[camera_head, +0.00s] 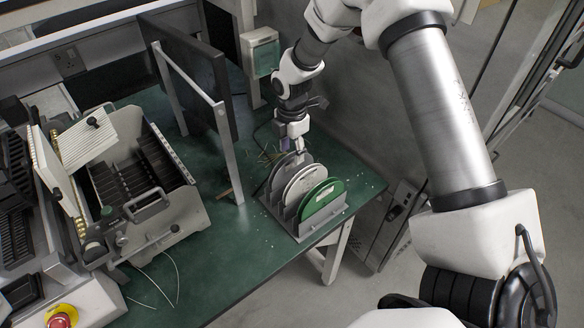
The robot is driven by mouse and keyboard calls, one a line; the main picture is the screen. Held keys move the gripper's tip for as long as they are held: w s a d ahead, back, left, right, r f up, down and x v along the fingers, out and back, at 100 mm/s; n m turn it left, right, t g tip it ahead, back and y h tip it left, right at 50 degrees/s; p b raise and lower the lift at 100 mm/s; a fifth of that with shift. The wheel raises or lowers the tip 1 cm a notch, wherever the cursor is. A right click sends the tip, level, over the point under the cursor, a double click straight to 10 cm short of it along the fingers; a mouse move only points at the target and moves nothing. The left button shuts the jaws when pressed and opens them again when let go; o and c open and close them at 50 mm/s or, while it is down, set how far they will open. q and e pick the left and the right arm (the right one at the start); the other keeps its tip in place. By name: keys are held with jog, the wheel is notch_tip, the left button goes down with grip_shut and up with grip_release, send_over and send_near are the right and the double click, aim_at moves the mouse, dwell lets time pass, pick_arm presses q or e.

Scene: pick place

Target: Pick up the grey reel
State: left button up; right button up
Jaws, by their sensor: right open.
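A grey rack (318,228) stands on the green table and holds reels upright side by side. The grey reel (282,172) is at the back, partly hidden behind the white reel (303,182). The green reel (323,198) is at the front. My right gripper (291,146) points down at the top edge of the grey reel. Its jaws are open, but the fingers are small and I cannot tell whether they touch the reel. My left gripper is not in view.
A machine with a slotted grey tray (165,215) stands at the left, with a red button (60,318) at its front. A dark monitor panel (190,75) on a frame stands behind. Thin wires lie near the rack. The table (230,255) left of the rack is clear.

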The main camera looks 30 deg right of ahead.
aim_at(292, 162)
jog(key=shift+s+a+f+p, duration=0.1)
jog(key=shift+s+f+p, duration=0.3)
jog(key=shift+f, duration=0.4)
jog(key=f, duration=0.1)
jog(key=w+f, duration=0.1)
jog(key=f, duration=0.1)
jog(key=shift+w+d+f, duration=0.1)
jog(key=shift+w+d, duration=0.1)
jog(key=shift+d, duration=0.1)
jog(key=shift+w+d+f, duration=0.1)
jog(key=shift+w+f, duration=0.05)
jog(key=shift+s+a+r, duration=0.25)
jog(key=shift+s+r, duration=0.15)
grip_shut()
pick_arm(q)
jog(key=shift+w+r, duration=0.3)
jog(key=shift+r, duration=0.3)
pick_arm(e)
jog(key=shift+w+f, duration=0.1)
